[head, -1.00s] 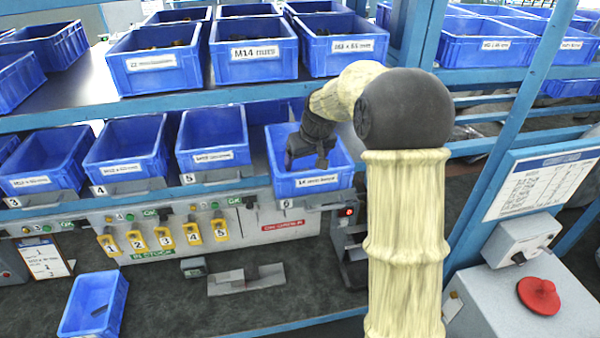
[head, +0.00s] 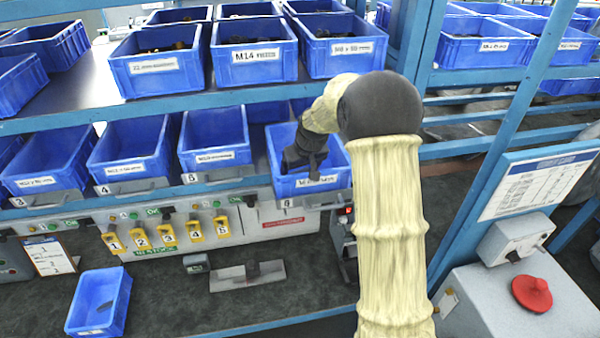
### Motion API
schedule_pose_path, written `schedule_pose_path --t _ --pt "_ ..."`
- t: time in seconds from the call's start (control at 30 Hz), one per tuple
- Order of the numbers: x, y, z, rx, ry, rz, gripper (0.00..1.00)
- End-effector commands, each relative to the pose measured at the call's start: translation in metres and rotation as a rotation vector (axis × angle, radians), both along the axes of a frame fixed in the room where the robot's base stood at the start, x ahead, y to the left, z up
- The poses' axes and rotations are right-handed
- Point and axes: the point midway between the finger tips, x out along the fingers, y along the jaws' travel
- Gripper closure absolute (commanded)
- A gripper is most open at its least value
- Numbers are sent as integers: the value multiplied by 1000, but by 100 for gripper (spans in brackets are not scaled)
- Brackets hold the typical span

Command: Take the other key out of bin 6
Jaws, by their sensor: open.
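Bin 6 (head: 332,183) is a blue bin at the right end of the lower shelf, with a white label on its front and a "6" plate below it. My gripper (head: 302,170) is dark and reaches down into the bin's opening, near its front wall. Its jaws are open, and I see nothing between them. No key can be made out in bin 6; my gripper and the bin's walls hide part of the inside.
Bin 5 (head: 213,158) stands left of bin 6. Blue bins, such as the M14 bin (head: 255,72), fill the shelf above. Yellow numbered tags (head: 167,236) hang below. A small blue tray (head: 97,300) stands lower left. A red button (head: 531,293) is at right.

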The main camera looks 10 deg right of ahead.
Motion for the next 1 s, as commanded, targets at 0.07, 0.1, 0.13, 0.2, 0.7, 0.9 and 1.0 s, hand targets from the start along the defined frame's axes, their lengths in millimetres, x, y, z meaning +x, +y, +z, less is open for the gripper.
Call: schedule_pose_path --t 0.07,0.1,0.13,0.2,0.7,0.9,1.0 --pt "0 0 0 0 0 0 20" --pt "0 0 0 0 0 0 20" --pt "0 0 0 0 0 0 20" --pt "0 0 0 0 0 0 32" --pt "0 0 3 0 -2 0 71" --pt "1 0 25 -1 -6 -1 71" --pt "1 0 43 0 -7 -1 71"
